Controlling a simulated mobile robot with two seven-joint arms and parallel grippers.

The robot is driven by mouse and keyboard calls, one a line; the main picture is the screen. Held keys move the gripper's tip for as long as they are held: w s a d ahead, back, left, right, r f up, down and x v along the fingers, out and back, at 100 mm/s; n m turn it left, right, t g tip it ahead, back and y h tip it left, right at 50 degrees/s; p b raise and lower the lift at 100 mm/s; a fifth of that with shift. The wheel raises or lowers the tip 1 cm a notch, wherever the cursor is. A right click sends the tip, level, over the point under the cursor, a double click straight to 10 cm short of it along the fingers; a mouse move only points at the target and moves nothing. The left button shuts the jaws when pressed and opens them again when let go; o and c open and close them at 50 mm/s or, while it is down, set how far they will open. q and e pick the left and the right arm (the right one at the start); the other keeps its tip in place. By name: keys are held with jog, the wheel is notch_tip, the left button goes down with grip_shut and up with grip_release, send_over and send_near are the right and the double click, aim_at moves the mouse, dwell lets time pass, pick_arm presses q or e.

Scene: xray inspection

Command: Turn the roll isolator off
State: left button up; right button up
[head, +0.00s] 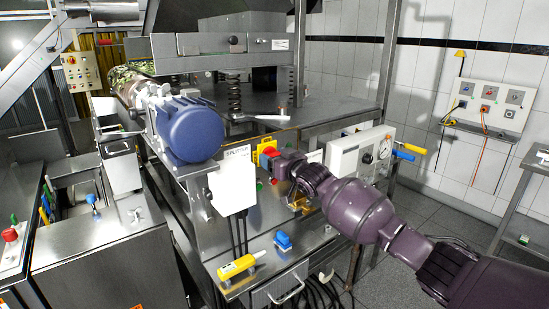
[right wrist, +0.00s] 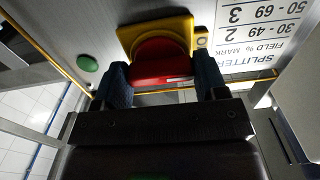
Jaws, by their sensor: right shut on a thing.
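A red isolator knob (head: 268,153) on a yellow plate (head: 262,145) sits on the machine's front, just right of the white SPLITTER sign. My right gripper (head: 279,166) reaches it from the right and partly hides it in the head view. In the right wrist view the red knob (right wrist: 161,62) lies between the two dark blue fingers of my right gripper (right wrist: 163,82), which is shut on it. The yellow plate (right wrist: 137,34) shows behind the knob. I cannot read which position the knob is in. My left gripper is not in view.
The white SPLITTER sign (head: 236,185) hangs left of the knob, below a blue motor (head: 190,129). A green button (right wrist: 87,63) is beside the knob. A gauge panel (head: 360,157) stands to the right. A yellow handle (head: 237,266) and blue knob (head: 283,241) sit lower.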

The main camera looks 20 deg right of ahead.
dwell(0.5)
jog(key=o, duration=0.9)
jog(key=shift+o, duration=0.2)
jog(key=v, duration=1)
jog(key=shift+s+b, duration=0.4)
jog(key=shift+b, duration=0.05)
jog(key=shift+d+n, duration=0.15)
jog(key=shift+n, duration=0.15)
